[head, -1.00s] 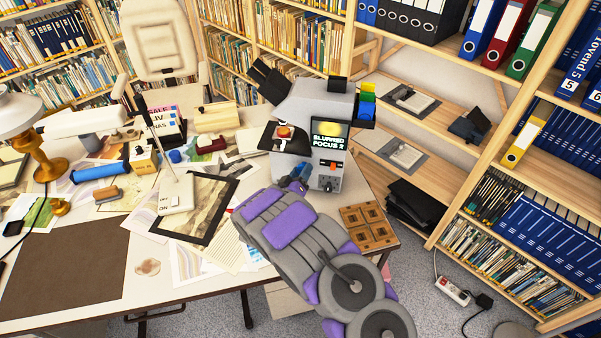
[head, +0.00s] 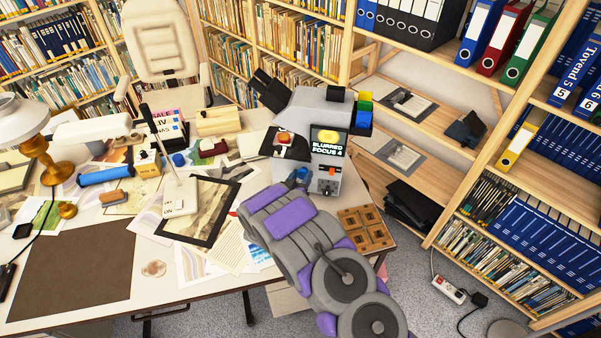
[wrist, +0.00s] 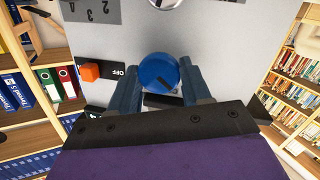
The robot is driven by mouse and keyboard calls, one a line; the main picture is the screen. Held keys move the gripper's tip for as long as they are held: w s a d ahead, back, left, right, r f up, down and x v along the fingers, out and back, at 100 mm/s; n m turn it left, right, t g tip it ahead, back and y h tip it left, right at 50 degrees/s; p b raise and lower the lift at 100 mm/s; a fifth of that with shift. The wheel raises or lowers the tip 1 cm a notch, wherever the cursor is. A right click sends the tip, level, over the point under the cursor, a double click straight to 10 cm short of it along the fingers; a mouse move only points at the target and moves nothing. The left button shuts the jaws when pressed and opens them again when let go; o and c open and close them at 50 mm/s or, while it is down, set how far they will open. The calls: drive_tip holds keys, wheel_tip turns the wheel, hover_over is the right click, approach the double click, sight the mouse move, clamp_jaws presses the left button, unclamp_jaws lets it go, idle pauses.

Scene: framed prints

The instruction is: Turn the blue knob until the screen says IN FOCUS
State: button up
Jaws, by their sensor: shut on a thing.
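The grey microscope-like machine (head: 302,115) stands at the right end of the desk. Its small screen (head: 327,146) reads "BLURRED FOCUS 4". In the wrist view the round blue knob (wrist: 159,73) sits between the two fingers of my gripper (wrist: 160,82), which is shut on it. A dark diagonal mark shows on the knob's face. In the head view my gripper (head: 300,176) is at the machine's lower front, and the arm hides most of the knob there. An orange switch (wrist: 90,71) by an "OFF" label is left of the knob in the wrist view.
Brown wooden tiles (head: 366,228) lie at the desk's right corner, close to my arm. A dark framed print (head: 200,212) and loose papers lie left of the arm. A lamp (head: 22,125) stands far left. Shelves with binders (head: 530,45) stand to the right.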

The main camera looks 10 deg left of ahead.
drive_tip(key=m+y+p, duration=0.1)
drive_tip(key=m+p, duration=0.1)
drive_tip(key=m, duration=0.3)
drive_tip(key=shift+p, duration=0.3)
drive_tip(key=m+y, duration=0.1)
drive_tip(key=m, duration=0.1)
drive_tip(key=shift+d+m+g+p, duration=0.15)
drive_tip(key=shift+m+g+p, duration=0.15)
drive_tip(key=shift+g+p, duration=0.1)
drive_tip(key=shift+s+d+f+m+y, duration=0.1)
drive_tip(key=shift+m+y, duration=0.3)
drive_tip(key=shift+m, duration=0.6)
drive_tip(key=shift+f, duration=0.1)
drive_tip(key=o, duration=1)
drive_tip(key=shift+s+r, duration=0.25)
drive_tip(key=shift+s, duration=0.2)
drive_tip(key=p+v, duration=0.1)
drive_tip(key=v, duration=1.5)
drive_tip(key=shift+s+p, duration=0.15)
drive_tip(key=shift+p, duration=0.2)
